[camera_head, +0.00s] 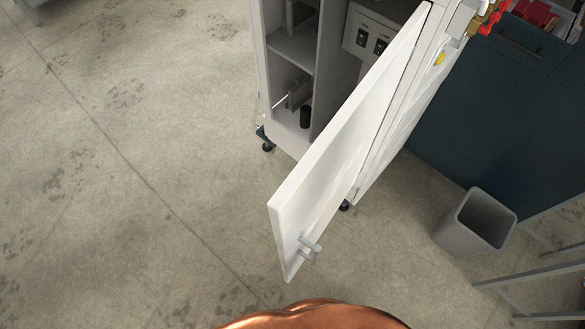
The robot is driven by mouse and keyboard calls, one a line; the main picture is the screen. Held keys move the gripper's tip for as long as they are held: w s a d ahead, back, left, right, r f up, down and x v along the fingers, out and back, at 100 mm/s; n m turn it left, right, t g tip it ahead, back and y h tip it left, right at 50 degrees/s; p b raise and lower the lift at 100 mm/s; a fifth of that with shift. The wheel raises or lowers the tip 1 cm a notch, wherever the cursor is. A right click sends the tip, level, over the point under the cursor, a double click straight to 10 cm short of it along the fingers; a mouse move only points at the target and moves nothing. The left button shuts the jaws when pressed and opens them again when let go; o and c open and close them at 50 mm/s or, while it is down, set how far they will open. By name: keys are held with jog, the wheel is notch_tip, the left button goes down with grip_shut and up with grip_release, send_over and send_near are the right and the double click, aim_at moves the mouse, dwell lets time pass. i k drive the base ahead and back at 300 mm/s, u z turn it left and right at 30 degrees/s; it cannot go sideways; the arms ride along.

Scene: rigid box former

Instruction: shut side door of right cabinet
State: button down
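The white side door (345,150) of the cabinet stands wide open, swung out toward me from its hinge edge at the upper right. A small grey handle (309,246) sits near its free lower end. The white cabinet (262,62) shows its open inside, with shelves, a dark cylinder and a panel with dark switches. My gripper is not in view. A copper-coloured rounded surface at the bottom edge lies just below the door's end; I cannot tell what it is.
A grey waste bin (462,238) stands on the floor to the right, beside a dark teal cabinet (490,110). Grey metal frame legs (540,275) are at the lower right. The concrete floor (130,170) left of the door is clear.

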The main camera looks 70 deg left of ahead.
aim_at(301, 210)
jog(key=u, duration=0.05)
jog(key=k, duration=1)
jog(key=u, duration=2.25)
